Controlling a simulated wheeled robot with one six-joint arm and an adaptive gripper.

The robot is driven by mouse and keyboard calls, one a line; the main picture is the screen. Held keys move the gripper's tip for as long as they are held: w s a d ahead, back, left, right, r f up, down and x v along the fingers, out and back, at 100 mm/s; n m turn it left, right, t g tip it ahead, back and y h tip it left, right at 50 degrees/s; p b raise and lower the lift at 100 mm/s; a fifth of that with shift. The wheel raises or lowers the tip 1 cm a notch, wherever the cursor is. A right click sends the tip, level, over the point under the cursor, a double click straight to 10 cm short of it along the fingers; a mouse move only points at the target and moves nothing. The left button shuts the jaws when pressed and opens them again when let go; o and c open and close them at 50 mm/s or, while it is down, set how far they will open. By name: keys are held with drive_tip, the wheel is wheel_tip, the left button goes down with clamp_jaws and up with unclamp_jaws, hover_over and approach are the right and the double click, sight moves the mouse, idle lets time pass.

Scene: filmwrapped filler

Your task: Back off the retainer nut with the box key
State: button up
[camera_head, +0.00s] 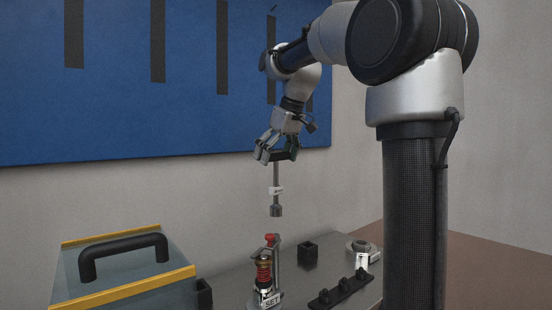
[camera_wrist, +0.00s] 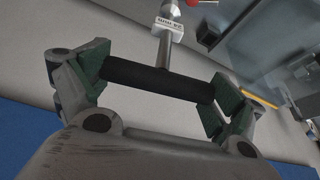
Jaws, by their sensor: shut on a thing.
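The box key is a T-shaped tool with a black crossbar (camera_wrist: 150,79), a thin metal shaft (camera_head: 276,175), a white tag and a grey socket end (camera_head: 276,211). My gripper (camera_head: 277,153) is shut on the crossbar, and its green-padded fingers (camera_wrist: 158,84) grip both ends of it. The key hangs about upright with its socket above and apart from a small fixture (camera_head: 264,271). The fixture has a red top (camera_head: 270,239), brass-coloured and dark rings, a grey upright beside it and a "SET" label (camera_head: 271,300). I cannot make out which part is the retainer nut.
A case (camera_head: 128,268) with yellow edges and a black handle stands at left. A black square socket block (camera_head: 307,252), a black strip with pegs (camera_head: 341,291) and a grey ring part (camera_head: 361,246) with a tag lie right of the fixture. A blue panel (camera_head: 120,110) hangs behind.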

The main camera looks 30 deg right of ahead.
drive_tip(key=shift+f, duration=2.55)
drive_tip(key=shift+a+f, duration=0.1)
drive_tip(key=shift+f, duration=1)
drive_tip(key=n+y, duration=0.1)
drive_tip(key=n, duration=0.2)
drive_tip(key=shift+g, duration=0.3)
